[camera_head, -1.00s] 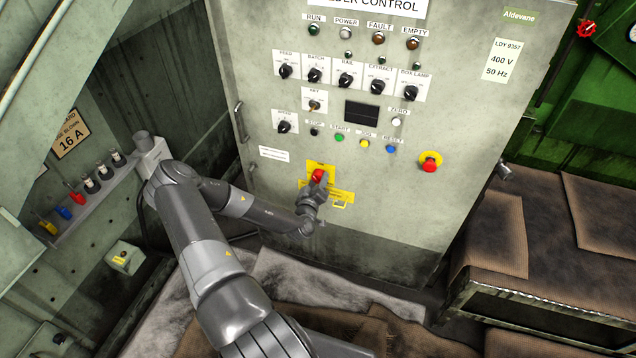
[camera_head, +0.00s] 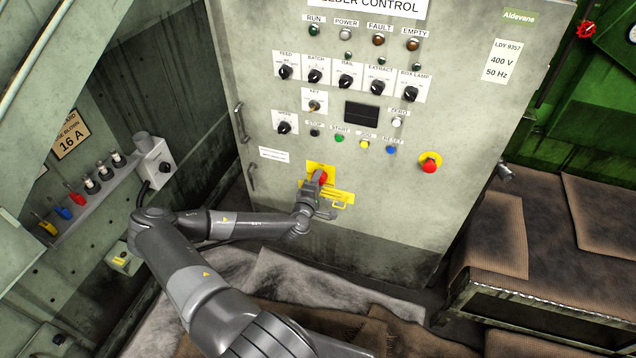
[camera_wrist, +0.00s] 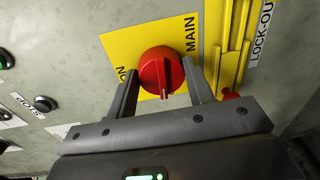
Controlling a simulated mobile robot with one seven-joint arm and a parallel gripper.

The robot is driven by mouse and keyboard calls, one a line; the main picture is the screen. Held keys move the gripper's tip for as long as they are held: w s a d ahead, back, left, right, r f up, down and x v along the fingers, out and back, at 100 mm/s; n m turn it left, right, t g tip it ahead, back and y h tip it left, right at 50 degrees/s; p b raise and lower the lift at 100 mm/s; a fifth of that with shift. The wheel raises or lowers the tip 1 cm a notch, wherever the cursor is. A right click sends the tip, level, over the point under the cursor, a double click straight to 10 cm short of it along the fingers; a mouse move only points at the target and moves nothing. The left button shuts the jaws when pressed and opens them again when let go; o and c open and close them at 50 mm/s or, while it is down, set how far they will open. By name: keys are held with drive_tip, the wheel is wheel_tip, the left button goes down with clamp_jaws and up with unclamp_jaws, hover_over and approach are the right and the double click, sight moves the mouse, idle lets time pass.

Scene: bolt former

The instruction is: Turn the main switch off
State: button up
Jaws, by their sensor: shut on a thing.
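The main switch is a red rotary knob (camera_head: 323,177) on a yellow plate (camera_wrist: 118,47) low on the grey control cabinet's front. In the wrist view the red knob (camera_wrist: 160,68) sits between the two fingers, with a pale mark on its near, lower edge. The words MAIN and ON show on the plate; an OFF label is not visible. My gripper (camera_wrist: 160,77) is shut on the knob, one finger on each side, reaching it from below. In the head view my gripper (camera_head: 317,187) covers part of the knob and plate.
A yellow lock-out bracket (camera_head: 340,197) is just right of and below the knob, close to my right finger in the wrist view. Rows of selectors and buttons (camera_head: 363,144) sit above. A red emergency stop (camera_head: 430,164) is to the right. A cabinet handle (camera_head: 241,122) is at left.

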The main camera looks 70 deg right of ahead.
drive_tip(key=shift+n, duration=0.6)
drive_tip(key=o, duration=1)
drive_tip(key=shift+c, duration=0.2)
drive_tip(key=shift+a, duration=0.1)
drive_tip(key=a, duration=1)
drive_tip(key=shift+a+r, duration=0.3)
drive_tip(key=shift+r, duration=0.05)
drive_tip(key=shift+w, duration=0.1)
